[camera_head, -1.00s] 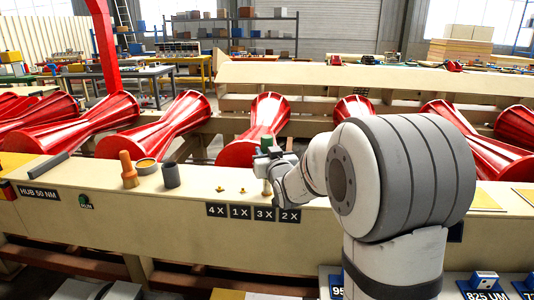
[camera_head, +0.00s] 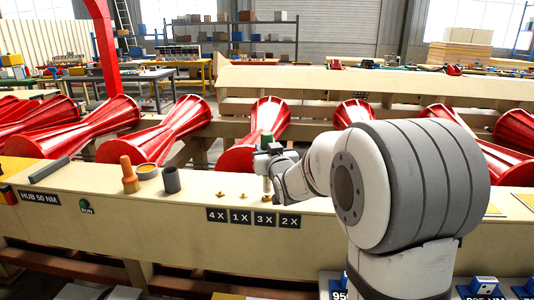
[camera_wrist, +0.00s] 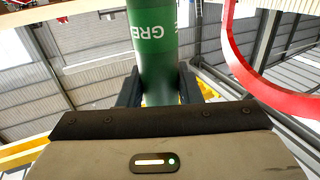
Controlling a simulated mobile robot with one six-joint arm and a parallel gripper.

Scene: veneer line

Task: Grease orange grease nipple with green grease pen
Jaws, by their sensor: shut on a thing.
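Similar small nipples stand to the left, above "4 X" (camera_head: 218,195) and "1 X" (camera_head: 242,196). Their colours are hard to tell apart.
Red rollers (camera_head: 270,115) lie behind. My arm hides the beam's right part.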

